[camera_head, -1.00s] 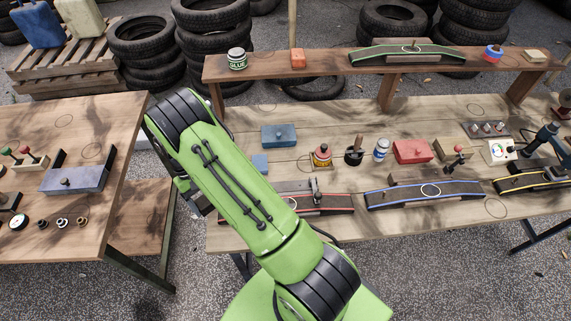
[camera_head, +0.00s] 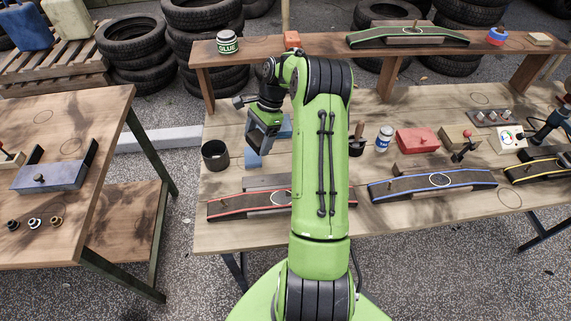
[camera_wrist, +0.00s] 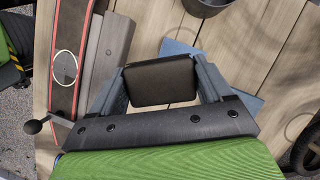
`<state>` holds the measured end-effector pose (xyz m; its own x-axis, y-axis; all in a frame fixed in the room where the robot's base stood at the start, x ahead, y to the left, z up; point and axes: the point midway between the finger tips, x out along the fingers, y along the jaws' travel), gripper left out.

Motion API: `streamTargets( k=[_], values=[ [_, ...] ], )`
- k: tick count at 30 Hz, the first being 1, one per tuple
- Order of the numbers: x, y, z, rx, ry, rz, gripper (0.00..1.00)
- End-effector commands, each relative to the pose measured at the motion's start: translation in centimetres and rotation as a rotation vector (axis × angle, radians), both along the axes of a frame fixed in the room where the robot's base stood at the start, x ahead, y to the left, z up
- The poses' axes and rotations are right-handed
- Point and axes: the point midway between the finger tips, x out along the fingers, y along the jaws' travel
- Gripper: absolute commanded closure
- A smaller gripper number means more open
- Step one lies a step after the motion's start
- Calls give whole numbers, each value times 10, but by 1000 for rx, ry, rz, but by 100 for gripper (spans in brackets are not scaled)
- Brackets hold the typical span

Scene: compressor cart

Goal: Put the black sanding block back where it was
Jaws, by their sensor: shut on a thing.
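My gripper (camera_head: 262,138) is above the left part of the wooden workbench, in front of the upper shelf. In the wrist view my gripper (camera_wrist: 160,85) is shut on the black sanding block (camera_wrist: 162,82), a dark rounded slab held between both fingers. Below the block a blue flat piece (camera_wrist: 246,106) shows on the bench, partly covered by the block and fingers. In the head view the block cannot be told apart from the dark gripper.
A red-edged ramp (camera_head: 236,207) with a white circle lies at the bench's front; it also shows in the wrist view (camera_wrist: 67,85). A black cup (camera_head: 215,155) stands left of my gripper. A red box (camera_head: 417,141) and a blue-edged ramp (camera_head: 420,188) are to the right.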

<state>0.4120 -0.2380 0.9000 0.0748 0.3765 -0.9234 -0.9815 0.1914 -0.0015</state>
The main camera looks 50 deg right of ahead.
Motion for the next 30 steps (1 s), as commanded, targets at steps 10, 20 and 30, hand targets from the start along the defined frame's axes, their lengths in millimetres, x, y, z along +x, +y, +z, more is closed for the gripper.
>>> streamTargets(
  k=[10, 20, 30],
  values=[
    [-36, -77, 13, 0, 1, -508, 54],
    [-36, -77, 5, 0, 3, -509, 54],
    [-37, -76, -72, 3, 5, -508, 54]
  ],
)
